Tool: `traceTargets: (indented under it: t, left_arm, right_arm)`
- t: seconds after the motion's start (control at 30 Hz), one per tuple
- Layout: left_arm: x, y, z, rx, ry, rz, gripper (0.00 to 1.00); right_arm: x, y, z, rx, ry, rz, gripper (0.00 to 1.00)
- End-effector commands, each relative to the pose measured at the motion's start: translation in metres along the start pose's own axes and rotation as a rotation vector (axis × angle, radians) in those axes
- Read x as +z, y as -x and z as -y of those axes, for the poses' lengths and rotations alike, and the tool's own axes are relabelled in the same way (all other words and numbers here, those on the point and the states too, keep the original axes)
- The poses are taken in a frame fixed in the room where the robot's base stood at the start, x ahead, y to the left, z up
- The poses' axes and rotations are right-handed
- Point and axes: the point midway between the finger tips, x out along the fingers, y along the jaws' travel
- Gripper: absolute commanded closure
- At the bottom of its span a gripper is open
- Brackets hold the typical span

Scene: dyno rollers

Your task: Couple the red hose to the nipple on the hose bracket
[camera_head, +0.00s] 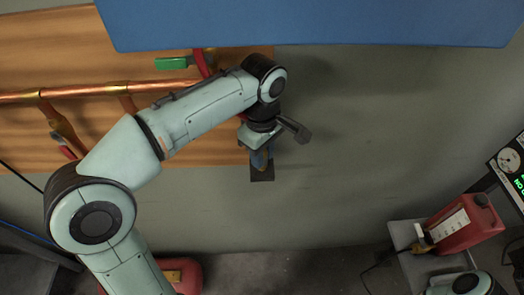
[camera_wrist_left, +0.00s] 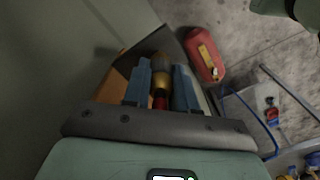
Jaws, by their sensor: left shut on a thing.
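My left gripper (camera_head: 262,158) is in front of the wall, near the lower edge of the wooden board. In the left wrist view its two blue fingers (camera_wrist_left: 162,88) are shut on the red hose's end, with a brass coupling (camera_wrist_left: 162,82) and a bit of red hose (camera_wrist_left: 160,102) between them. The red hose (camera_head: 203,62) also shows below the blue panel, then passes behind my arm. The dark hose bracket (camera_head: 262,174) is right at the fingertips. A dark grey piece, perhaps the nipple, lies in line with the coupling; whether they touch I cannot tell.
Copper pipes (camera_head: 75,92) with a green-handled valve (camera_head: 172,63) run along the wooden board (camera_head: 40,35). A blue panel (camera_head: 320,22) overhangs the top. A red can (camera_wrist_left: 203,55) stands on the floor. A grey cart (camera_head: 408,238) with another red container (camera_head: 466,224) is at right.

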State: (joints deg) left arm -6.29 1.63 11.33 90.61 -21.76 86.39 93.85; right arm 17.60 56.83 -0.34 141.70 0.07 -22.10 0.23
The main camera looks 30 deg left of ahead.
Motion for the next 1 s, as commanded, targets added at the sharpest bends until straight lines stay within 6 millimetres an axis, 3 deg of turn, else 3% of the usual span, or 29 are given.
traceTargets:
  t: [0.37,0.4,0.47,0.77,1.0]
  left_arm:
    - [0.000,-0.007,0.000,-0.002,0.000,0.000,1.00]
    - [0.000,-0.007,0.000,-0.001,0.000,0.000,0.61]
    - [0.000,-0.006,0.000,-0.001,0.000,0.000,0.44]
    - [0.000,-0.005,0.000,0.000,0.000,0.000,0.44]
    - [0.000,0.029,-0.001,0.004,-0.001,0.000,0.44]
  right_arm:
    - [0.002,-0.004,-0.002,0.001,-0.001,0.003,0.54]
    - [0.002,-0.004,-0.002,0.001,-0.001,0.003,0.54]
    - [0.002,-0.004,-0.002,0.001,-0.001,0.003,0.54]
    - [0.001,-0.003,-0.002,0.001,-0.001,0.002,0.54]
    - [-0.004,0.008,0.004,-0.002,0.002,-0.006,0.54]
